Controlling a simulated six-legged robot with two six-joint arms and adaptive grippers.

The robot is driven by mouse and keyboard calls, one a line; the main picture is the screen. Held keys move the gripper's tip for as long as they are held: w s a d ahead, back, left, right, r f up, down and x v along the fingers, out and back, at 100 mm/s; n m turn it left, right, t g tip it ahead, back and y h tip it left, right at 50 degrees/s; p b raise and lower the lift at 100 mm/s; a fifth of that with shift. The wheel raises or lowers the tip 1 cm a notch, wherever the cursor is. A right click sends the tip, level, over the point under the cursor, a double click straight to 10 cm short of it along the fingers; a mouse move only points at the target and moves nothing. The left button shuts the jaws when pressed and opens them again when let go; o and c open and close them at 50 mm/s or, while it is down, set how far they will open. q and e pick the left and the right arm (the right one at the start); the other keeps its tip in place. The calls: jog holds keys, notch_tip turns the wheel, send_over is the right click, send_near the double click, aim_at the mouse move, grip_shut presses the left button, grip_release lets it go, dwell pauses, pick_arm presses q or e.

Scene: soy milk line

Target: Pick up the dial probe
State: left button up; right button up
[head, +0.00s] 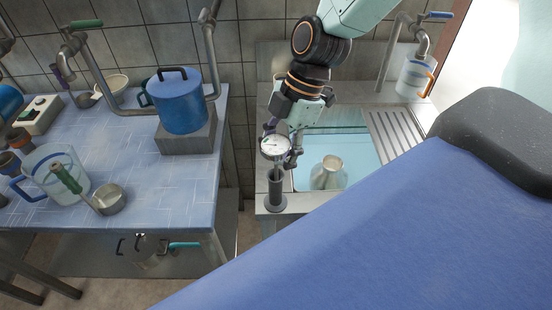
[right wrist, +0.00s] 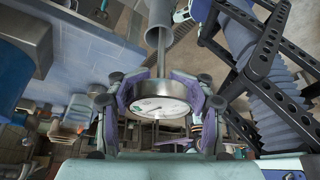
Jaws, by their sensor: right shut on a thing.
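The dial probe (head: 275,146) has a round white dial with a metal rim and a thin stem pointing down. Its stem runs down to the mouth of a grey upright holder (head: 276,188) on the sink's front rim; how deep the tip sits is hidden. My right gripper (head: 283,140) is shut on the dial head from behind. In the right wrist view the purple finger pads press on both sides of the dial (right wrist: 160,106), and the stem reaches the grey holder (right wrist: 172,18). My left gripper is not in view.
A water-filled sink (head: 361,160) with a metal vessel (head: 329,172) lies right of the holder. A blue-tiled table (head: 150,190) at left carries a blue pot (head: 183,104), a clear jug (head: 58,170) and a small ladle (head: 108,199). A measuring jug (head: 412,78) hangs by the right tap.

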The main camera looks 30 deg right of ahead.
notch_tip(320, 180, up, 27)
jog(key=p, duration=1.3)
jog(key=shift+f, duration=0.15)
dwell(0.5)
jog(key=shift+f, duration=0.1)
